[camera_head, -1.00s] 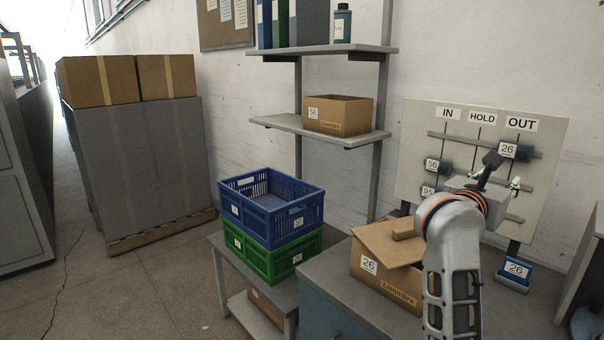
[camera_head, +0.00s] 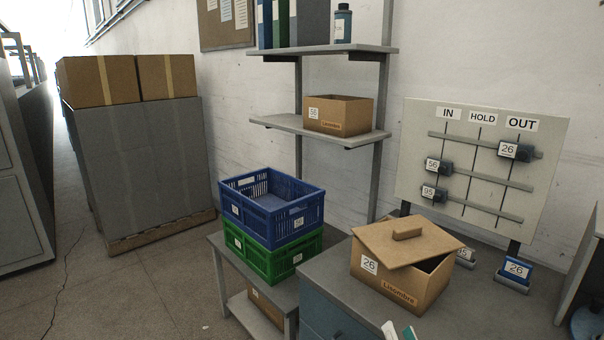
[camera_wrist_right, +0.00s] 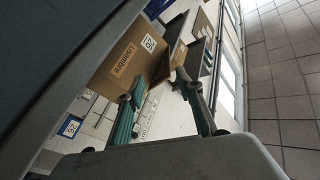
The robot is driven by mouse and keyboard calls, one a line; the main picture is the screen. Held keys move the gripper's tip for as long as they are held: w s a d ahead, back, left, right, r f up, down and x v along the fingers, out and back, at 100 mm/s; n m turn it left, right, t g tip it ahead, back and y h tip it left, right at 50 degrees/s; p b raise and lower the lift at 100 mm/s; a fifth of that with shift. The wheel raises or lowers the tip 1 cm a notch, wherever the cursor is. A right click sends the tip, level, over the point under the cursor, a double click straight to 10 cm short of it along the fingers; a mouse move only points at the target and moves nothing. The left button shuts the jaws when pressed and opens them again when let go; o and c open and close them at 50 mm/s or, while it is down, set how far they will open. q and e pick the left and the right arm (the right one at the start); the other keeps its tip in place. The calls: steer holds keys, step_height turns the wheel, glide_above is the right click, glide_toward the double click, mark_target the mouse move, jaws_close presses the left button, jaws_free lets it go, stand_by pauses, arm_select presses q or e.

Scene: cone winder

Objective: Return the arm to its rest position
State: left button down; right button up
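My right gripper (camera_head: 398,331) shows only as teal and white fingertips at the bottom edge of the head view, in front of the carton marked 26 (camera_head: 392,288). In the right wrist view my right gripper (camera_wrist_right: 160,80) has its two teal fingers spread apart with nothing between them. The carton also shows there, beyond the fingers (camera_wrist_right: 118,58). The rest of my right arm is out of the head view. My left gripper is in neither view.
The carton's lid (camera_head: 408,241) lies askew, leaving a gap. Behind stands the IN/HOLD/OUT board (camera_head: 480,165), with slider 26 (camera_head: 508,150) under OUT and sliders 56 and 95 under IN. Blue and green crates (camera_head: 270,262) are stacked left of the bench.

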steer(key=s+f+n+g, duration=0.4)
steer(key=s+f, duration=0.5)
steer(key=f, duration=0.3)
steer(key=s+f+n+g, duration=0.5)
steer(key=s+f, duration=0.4)
steer(key=f, duration=0.4)
steer(key=shift+s+a, duration=0.3)
steer(key=shift+a, duration=0.1)
steer(key=shift+r, duration=0.1)
